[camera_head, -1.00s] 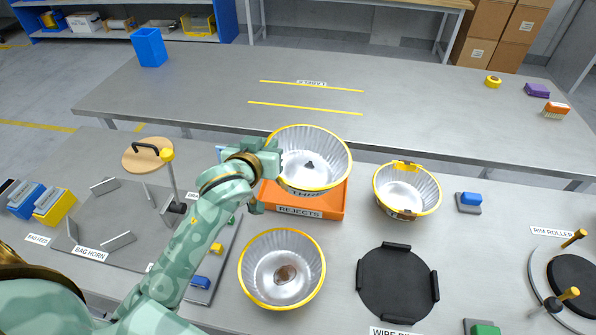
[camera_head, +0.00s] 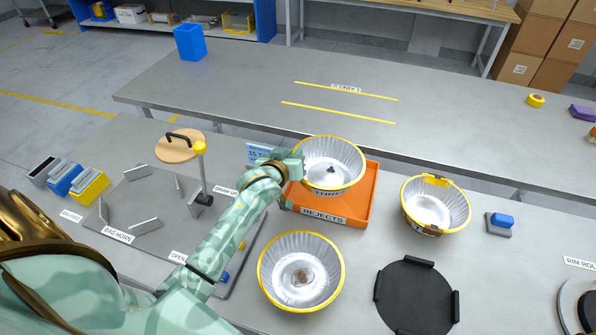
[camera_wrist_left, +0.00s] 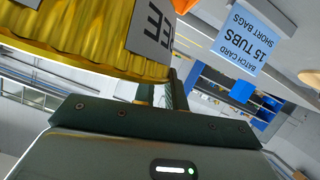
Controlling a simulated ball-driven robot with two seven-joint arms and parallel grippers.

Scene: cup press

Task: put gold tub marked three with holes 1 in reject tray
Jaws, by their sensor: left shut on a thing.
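The gold-rimmed tub marked THREE (camera_head: 334,172) is upright over the back left part of the orange tray labelled REJECTS (camera_head: 362,205). A dark spot shows on its silvery inner floor. My left gripper (camera_head: 296,166) is shut on the tub's left side. In the left wrist view, the tub's ribbed gold wall (camera_wrist_left: 85,35) and part of its label fill the upper left, close to the left gripper (camera_wrist_left: 160,92). I cannot tell whether the tub's base touches the tray floor. My right gripper is not in view.
A second tub (camera_head: 301,245) with a brown patch inside stands in front of the tray. A third tub (camera_head: 436,210) stands to the right. A black round plate (camera_head: 416,298) lies front right. A batch card (camera_head: 258,153) stands left of the tray.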

